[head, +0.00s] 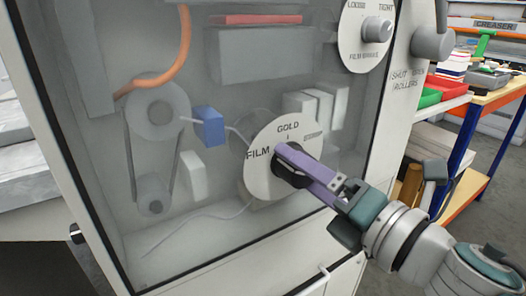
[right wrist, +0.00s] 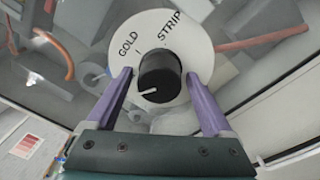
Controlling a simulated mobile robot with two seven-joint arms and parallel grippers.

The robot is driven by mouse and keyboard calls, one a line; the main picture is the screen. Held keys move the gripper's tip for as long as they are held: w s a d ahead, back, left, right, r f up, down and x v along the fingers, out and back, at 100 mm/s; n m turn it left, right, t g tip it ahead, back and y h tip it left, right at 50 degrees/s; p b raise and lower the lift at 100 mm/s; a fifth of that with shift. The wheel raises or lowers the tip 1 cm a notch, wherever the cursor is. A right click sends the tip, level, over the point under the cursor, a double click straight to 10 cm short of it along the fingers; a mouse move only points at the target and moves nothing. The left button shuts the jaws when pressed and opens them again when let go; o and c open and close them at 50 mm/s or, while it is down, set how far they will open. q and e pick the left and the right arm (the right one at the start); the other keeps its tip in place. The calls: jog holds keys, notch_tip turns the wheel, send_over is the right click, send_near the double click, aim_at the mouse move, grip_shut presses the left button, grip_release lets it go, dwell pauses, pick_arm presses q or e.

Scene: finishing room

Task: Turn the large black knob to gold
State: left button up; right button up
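The large black knob (head: 289,165) sits on a round white dial (head: 257,180), with GOLD at the top and FILM at the left in the head view. My right gripper (head: 283,159) reaches it with two purple fingers that partly cover it. In the right wrist view the knob (right wrist: 160,72) stands between the fingertips of the gripper (right wrist: 158,76), with a visible gap on each side. The knob's white mark points to the lower left there, away from GOLD and STRIP on the dial (right wrist: 198,50). FILM is not visible in that view. My left gripper is out of view.
The dial is in front of a clear panel (head: 215,215) with a belt, pulleys and an orange hose behind it. A film brake knob (head: 376,30) is above right, and a grey roller knob (head: 432,44) beyond it. A workbench with trays (head: 445,92) stands at the right.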

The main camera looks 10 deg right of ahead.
jog(key=c, duration=1.2)
jog(key=shift+m, duration=0.5)
jog(key=m, duration=0.5)
jog(key=shift+t+p, duration=0.3)
jog(key=shift+p, duration=0.1)
jog(key=m, duration=0.4)
jog(key=shift+m+p, duration=0.35)
jog(key=shift+m, duration=0.65)
